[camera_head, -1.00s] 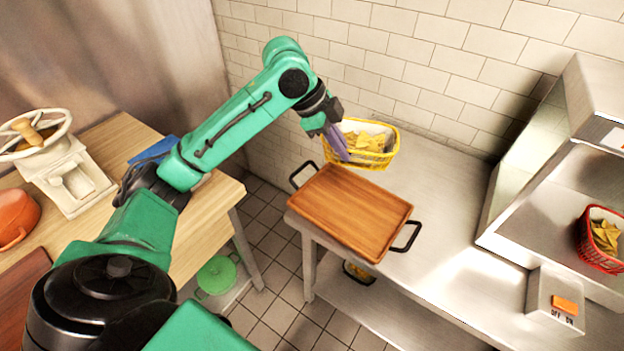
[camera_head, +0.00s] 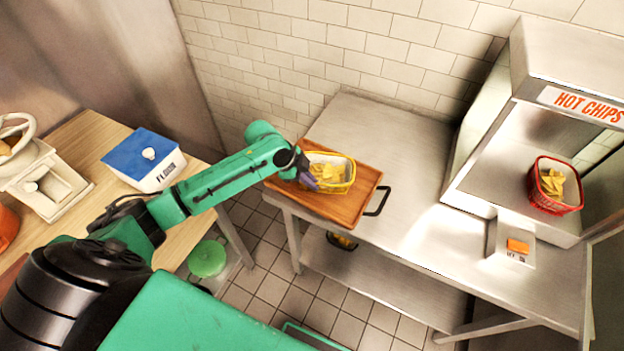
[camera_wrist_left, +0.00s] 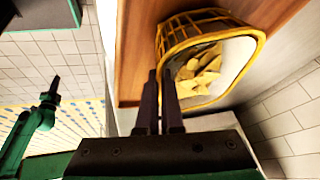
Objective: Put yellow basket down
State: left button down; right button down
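The yellow basket (camera_head: 343,186) holds yellow chips and a pale liner. In the head view it is over the wooden tray (camera_head: 359,208), upright or nearly so; I cannot tell whether its base touches the tray. My left gripper (camera_head: 308,180) is at the basket's left side. In the left wrist view its dark fingers (camera_wrist_left: 160,98) are close together at the rim of the yellow basket (camera_wrist_left: 198,22), with its wall between them. A green arm with a dark tip (camera_wrist_left: 52,92), apparently my right one, shows small at the left of the wrist view.
The tray, with dark handles, lies on the steel table (camera_head: 408,170) by the tiled wall. A hot chips station (camera_head: 490,205) with a red basket (camera_head: 553,187) stands to the right. A flour box (camera_head: 146,160) is on the wooden counter at left. The steel between tray and station is clear.

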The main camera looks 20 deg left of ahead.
pick_arm(q)
jog(key=shift+w+a+f, duration=0.1)
jog(key=shift+a, duration=0.05)
pick_arm(e)
jog(key=shift+d, duration=0.1)
pick_arm(q)
jog(key=c, duration=1.1)
grip_release()
pick_arm(e)
jog(key=shift+s+d, duration=0.1)
jog(key=shift+d, duration=0.15)
